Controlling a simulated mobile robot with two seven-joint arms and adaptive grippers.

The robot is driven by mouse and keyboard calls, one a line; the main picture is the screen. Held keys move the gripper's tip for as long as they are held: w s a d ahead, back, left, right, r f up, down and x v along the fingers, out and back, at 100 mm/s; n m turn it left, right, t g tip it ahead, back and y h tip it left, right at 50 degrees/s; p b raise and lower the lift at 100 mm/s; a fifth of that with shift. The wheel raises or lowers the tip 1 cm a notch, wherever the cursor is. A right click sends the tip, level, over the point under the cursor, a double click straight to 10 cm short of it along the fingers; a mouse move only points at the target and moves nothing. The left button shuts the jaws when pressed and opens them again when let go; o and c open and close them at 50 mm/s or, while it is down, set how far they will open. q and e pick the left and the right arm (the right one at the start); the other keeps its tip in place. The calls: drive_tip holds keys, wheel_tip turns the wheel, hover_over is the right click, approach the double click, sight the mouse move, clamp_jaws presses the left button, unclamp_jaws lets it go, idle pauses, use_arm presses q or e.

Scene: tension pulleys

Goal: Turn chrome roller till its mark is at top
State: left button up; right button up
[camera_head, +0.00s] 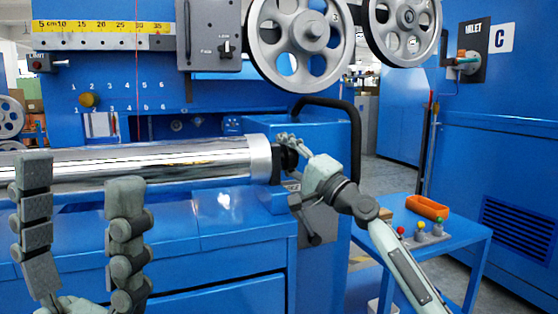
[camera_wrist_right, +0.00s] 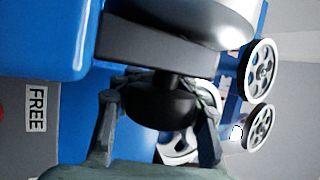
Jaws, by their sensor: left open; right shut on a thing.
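The chrome roller (camera_head: 150,162) lies level across the blue machine in the head view, with a wider collar (camera_head: 259,157) at its right end. No mark can be made out on its visible side. My right gripper (camera_head: 291,150) is at that end, shut on the dark round end knob of the roller. In the right wrist view the knob (camera_wrist_right: 160,106) sits between the two fingers of the right gripper (camera_wrist_right: 158,112), with the chrome end (camera_wrist_right: 195,15) beyond it. My left gripper (camera_head: 85,195) is open and empty in front of the roller, its fingers upright.
Two spoked pulleys (camera_head: 300,40) hang above the roller's right end. A black curved handle (camera_head: 348,125) stands behind my right gripper. A blue side table (camera_head: 455,240) at the right holds an orange tray (camera_head: 427,207) and a button box (camera_head: 425,233).

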drive_tip(key=shift+n+y+b, duration=0.3)
drive_tip(key=shift+y+b, duration=0.1)
drive_tip(key=shift+b, duration=0.1)
drive_tip(key=o, duration=1.1)
drive_tip(key=v, duration=1.2)
